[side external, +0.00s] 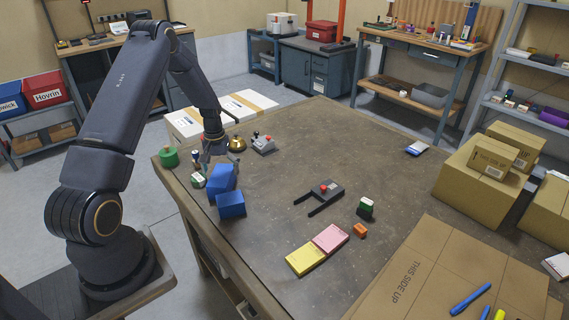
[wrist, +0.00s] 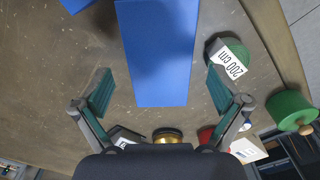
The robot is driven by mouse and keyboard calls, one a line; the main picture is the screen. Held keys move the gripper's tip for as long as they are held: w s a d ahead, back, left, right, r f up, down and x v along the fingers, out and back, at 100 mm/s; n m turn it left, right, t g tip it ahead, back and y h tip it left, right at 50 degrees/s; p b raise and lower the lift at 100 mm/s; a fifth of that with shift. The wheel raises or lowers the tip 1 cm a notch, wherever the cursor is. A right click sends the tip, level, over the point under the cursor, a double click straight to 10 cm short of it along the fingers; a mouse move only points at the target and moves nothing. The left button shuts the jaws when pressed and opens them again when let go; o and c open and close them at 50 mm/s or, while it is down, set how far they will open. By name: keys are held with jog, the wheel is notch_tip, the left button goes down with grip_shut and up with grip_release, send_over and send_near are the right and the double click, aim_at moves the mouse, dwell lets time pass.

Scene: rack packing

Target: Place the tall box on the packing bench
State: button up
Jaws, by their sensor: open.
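A blue box (side external: 221,179) stands near the left side of the large brown bench (side external: 270,215). It looks like the taller of two blue boxes there. The second, lower blue box (side external: 231,205) is beside it, nearer the camera. My gripper (side external: 214,157) is above the far end of the taller box. In the wrist view, the long face of a blue box (wrist: 157,50) lies between the spread green-padded fingers of my gripper (wrist: 160,90). Both fingers are apart from it, with bare bench showing on each side. A corner of another blue box (wrist: 76,5) shows at the top left.
A green tape marked 200 cm (wrist: 231,58), a green spool (wrist: 291,108) and a brass bell (wrist: 167,135) are close around. A grey button box (side external: 263,145) stands behind. Yellow (side external: 305,259) and pink (side external: 330,239) pads lie at front. Cartons (side external: 480,190) stand right. Mid-bench has free room.

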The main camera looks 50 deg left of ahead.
aim_at(221, 175)
notch_tip(221, 175, down, 5)
jog(key=shift+s+d+r, duration=0.1)
jog(key=shift+d, duration=0.05)
jog(key=c, duration=1.6)
notch_tip(221, 175, up, 9)
jog(key=shift+d+r, duration=0.1)
jog(key=shift+r, duration=0.05)
jog(key=shift+c, duration=0.2)
jog(key=w+d+r+m, duration=0.3)
jog(key=d, duration=0.7)
jog(key=w+d+r+m, duration=0.3)
jog(key=w+d+r, duration=0.1)
jog(key=d, duration=0.6)
jog(key=s+d+r+m, duration=0.1)
jog(key=s+d+m, duration=0.2)
jog(key=d, duration=0.6)
jog(key=shift+s, duration=1.15)
